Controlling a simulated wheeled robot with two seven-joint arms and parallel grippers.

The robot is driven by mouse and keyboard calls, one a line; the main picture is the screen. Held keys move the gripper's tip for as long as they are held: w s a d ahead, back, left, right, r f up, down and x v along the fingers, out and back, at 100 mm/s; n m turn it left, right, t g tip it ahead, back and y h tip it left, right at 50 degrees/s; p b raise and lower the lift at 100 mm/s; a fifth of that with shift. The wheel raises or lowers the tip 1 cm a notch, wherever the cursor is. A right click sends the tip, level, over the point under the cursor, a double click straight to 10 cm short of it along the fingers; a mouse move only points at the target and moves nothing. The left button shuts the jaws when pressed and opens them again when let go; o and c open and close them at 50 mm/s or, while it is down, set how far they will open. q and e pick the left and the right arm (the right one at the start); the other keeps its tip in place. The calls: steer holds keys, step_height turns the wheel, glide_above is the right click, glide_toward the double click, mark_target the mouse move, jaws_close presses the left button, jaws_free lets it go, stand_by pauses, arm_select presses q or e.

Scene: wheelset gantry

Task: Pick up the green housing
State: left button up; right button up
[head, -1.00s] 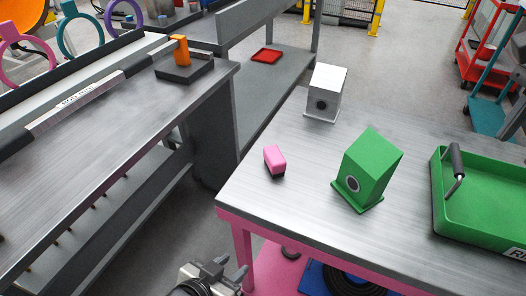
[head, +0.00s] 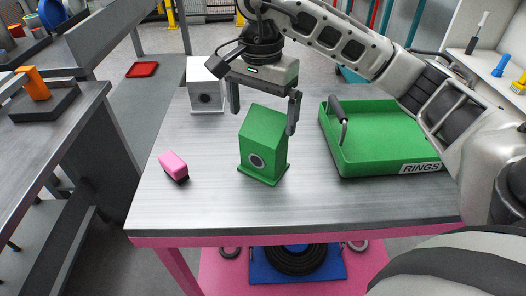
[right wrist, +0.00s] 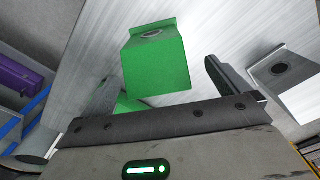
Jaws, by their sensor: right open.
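The green housing (head: 264,142) stands upright on the metal-topped table, its round dark bore facing the front. My right gripper (head: 263,112) is open above it, with one finger to each side of its upper part in the head view. In the right wrist view the green housing (right wrist: 157,66) shows beyond and between the two spread fingers (right wrist: 165,85), with nothing held. Whether the fingers touch the housing cannot be told. My left gripper does not show in the head view now.
A white housing (head: 205,86) stands behind and left of the green one. A pink block (head: 174,166) lies to the left. A green tray (head: 351,165) labelled RINGS is on the right. The table's front (head: 230,215) is clear.

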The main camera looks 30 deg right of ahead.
mark_target(264, 137)
steer(key=shift+s+f+p, duration=0.2)
steer(key=shift+f, duration=1.3)
steer(key=shift+s+f+p, duration=0.2)
steer(key=shift+f, duration=1.3)
steer(key=c, duration=1.2)
